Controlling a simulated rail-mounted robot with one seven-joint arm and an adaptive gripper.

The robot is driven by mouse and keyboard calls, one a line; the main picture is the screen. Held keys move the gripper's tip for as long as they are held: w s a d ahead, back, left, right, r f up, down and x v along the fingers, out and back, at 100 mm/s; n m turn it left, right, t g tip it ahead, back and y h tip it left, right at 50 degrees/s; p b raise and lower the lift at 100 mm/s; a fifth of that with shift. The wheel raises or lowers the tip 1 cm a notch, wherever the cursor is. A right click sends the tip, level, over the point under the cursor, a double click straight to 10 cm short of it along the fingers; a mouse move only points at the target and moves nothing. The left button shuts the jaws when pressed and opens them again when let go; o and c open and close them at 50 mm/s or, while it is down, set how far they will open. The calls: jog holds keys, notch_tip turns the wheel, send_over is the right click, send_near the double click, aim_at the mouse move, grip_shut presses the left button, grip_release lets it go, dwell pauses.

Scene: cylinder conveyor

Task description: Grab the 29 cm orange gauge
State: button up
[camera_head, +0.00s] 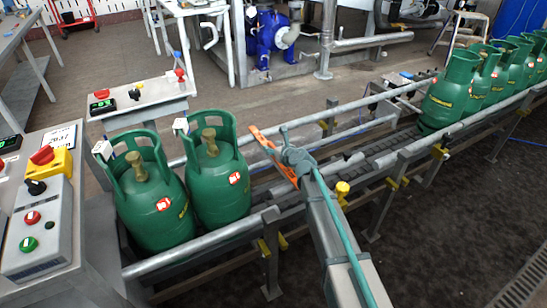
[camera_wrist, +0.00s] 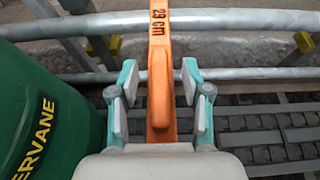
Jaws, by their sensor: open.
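The orange gauge (camera_head: 266,143) is a long thin bar beside the conveyor cylinders in the head view. In the wrist view the gauge (camera_wrist: 159,42) is marked "29 cm" and runs upright through the middle of the picture. My gripper (camera_wrist: 160,85) is open, with one teal-and-grey finger on each side of the gauge and a visible gap on both sides. In the head view my gripper (camera_head: 293,158) overlaps the gauge's middle, and part of the gauge is hidden behind it. What supports the gauge is not clear.
Two green gas cylinders stand left of the gauge; the nearer-to-gauge cylinder (camera_head: 219,180) also fills the wrist view's left side (camera_wrist: 45,120). Metal rails (camera_head: 350,103) border the conveyor (camera_head: 385,150). More cylinders (camera_head: 450,90) stand at the far right. A control panel (camera_head: 40,235) is at the left.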

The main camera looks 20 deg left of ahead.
jog(key=x, duration=0.2)
jog(key=shift+w+a+f, duration=0.2)
jog(key=shift+a, duration=0.05)
grip_shut()
jog(key=shift+r, duration=0.1)
